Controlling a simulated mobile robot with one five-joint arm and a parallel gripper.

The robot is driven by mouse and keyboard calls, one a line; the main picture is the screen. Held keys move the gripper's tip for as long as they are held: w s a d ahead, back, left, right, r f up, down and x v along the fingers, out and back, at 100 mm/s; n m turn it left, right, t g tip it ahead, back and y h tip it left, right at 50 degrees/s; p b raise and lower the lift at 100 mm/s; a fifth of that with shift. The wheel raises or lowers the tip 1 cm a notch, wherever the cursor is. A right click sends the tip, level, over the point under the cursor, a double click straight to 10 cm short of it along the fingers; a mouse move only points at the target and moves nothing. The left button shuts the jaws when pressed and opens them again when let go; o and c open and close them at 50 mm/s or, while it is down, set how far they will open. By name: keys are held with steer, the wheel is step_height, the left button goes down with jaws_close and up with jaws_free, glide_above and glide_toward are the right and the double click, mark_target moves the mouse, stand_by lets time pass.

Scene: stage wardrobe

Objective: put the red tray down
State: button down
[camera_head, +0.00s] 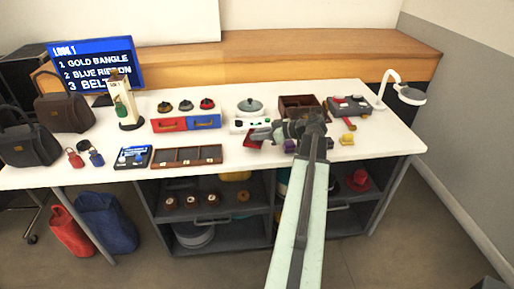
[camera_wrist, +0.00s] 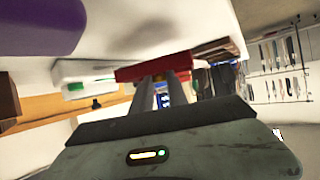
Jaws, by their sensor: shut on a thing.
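The red tray (camera_head: 258,134) shows in the head view at the left of my gripper (camera_head: 276,133), over the right part of the white table. In the wrist view the red tray (camera_wrist: 155,67) lies across the tips of my two dark fingers (camera_wrist: 165,82). My gripper is shut on it. My gripper and arm hide part of the tray in the head view. I cannot tell whether the tray touches the tabletop.
A white scale-like device (camera_head: 249,118) stands just behind the tray. A brown box (camera_head: 300,103) is behind my gripper, and a purple thing (camera_head: 290,146) is close beside it. A compartmented wooden tray (camera_head: 186,156) lies to the left. Bare tabletop (camera_head: 245,160) shows in front.

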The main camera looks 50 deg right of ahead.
mark_target(258, 142)
step_height(258, 142, down, 4)
steer(key=b, duration=0.3)
steer(key=shift+r, duration=0.35)
steer(key=shift+f, duration=0.15)
steer(key=c, duration=1.7)
jaws_free()
steer(key=shift+f, duration=0.1)
steer(key=o, duration=0.4)
